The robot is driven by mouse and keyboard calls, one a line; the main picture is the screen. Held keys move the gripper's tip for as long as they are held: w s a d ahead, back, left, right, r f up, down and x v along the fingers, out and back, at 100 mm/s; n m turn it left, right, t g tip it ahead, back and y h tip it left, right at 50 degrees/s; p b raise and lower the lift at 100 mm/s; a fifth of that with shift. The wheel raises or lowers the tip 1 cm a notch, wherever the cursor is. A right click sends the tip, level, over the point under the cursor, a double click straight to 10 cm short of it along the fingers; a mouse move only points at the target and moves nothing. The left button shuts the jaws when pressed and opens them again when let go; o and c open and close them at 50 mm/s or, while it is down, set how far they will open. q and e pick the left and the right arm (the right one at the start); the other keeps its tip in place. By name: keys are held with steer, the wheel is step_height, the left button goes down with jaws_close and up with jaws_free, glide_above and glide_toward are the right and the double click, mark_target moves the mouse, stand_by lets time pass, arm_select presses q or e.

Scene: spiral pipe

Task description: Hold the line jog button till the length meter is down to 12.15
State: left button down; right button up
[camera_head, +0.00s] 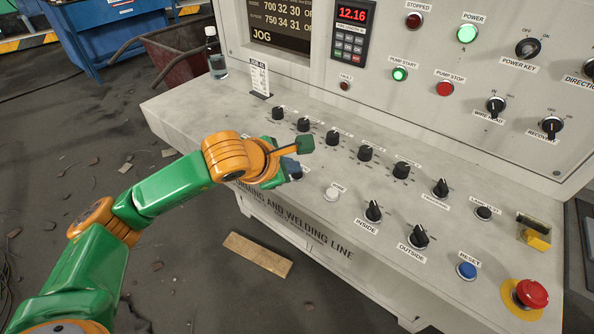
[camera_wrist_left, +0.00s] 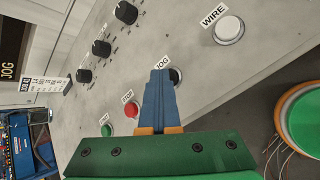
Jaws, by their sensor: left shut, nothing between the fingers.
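The length meter (camera_head: 351,14) shows 12.16 in red digits at the top of the panel in the head view. My left gripper (camera_head: 291,168) is shut and empty, with its blue fingers down at the front row of buttons on the sloping desk. In the left wrist view its fingertips (camera_wrist_left: 160,76) are at the black jog button (camera_wrist_left: 177,76), beside the JOG label. The fingers cover part of the button, so I cannot tell whether it is pressed in. The dark screen (camera_head: 280,25) reads JOG. My right gripper is in neither view.
The white WIRE button (camera_wrist_left: 228,29) and red STOP button (camera_wrist_left: 132,110) flank the jog button. Black knobs (camera_head: 333,138) stand behind it. A blue reset button (camera_head: 466,270) and red mushroom button (camera_head: 531,293) are at the right. A bottle (camera_head: 215,55) stands at the desk's far left.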

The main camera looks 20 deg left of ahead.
arm_select(q)
steer(key=shift+r, duration=0.1)
steer(key=shift+r+p, duration=0.4)
steer(key=shift+r, duration=0.3)
step_height(320, 180, up, 5)
steer(key=p, duration=0.3)
stand_by(0.3)
stand_by(2.3)
